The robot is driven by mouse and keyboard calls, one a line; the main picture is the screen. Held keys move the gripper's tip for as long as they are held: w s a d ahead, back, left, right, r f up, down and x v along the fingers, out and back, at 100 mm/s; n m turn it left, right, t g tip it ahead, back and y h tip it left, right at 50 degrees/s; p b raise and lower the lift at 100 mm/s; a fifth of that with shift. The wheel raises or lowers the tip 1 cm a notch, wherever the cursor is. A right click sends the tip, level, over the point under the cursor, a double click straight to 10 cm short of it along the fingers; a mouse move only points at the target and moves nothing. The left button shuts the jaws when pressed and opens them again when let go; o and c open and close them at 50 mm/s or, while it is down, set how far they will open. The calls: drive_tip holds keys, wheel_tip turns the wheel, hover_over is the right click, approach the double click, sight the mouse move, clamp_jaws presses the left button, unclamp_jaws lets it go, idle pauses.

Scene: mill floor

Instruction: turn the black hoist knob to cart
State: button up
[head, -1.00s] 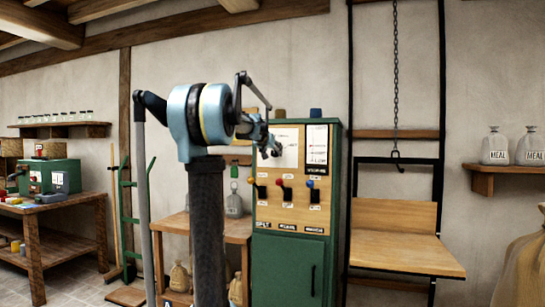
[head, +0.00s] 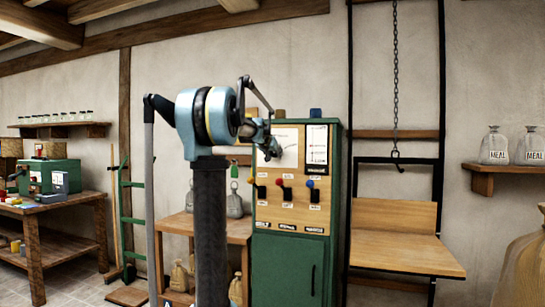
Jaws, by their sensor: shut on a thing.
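The tall green cabinet (head: 290,262) stands near the middle of the head view with a wooden control panel (head: 314,222) on its front. My gripper (head: 272,151) is at the panel's upper left, in front of a white sheet. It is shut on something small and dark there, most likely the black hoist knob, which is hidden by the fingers. The knob's pointer and its position marks cannot be read. Below the gripper are three levers: a yellow-tipped one (head: 251,181), a red-tipped one (head: 279,181) and a blue-tipped one (head: 310,184).
A hoist frame with a hanging chain (head: 396,80) and hook and a wooden platform (head: 398,252) stands right of the cabinet. A small table (head: 205,228) with sacks is at its left. A green hand truck (head: 127,215) leans by the wall. Meal sacks (head: 495,147) sit on the right shelf.

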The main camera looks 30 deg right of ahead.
drive_tip(key=shift+m+t, duration=0.4)
drive_tip(key=shift+m, duration=0.1)
drive_tip(key=o, duration=1)
drive_tip(key=shift+w+a, duration=0.1)
drive_tip(key=shift+o, duration=0.2)
drive_tip(key=v, duration=1.2)
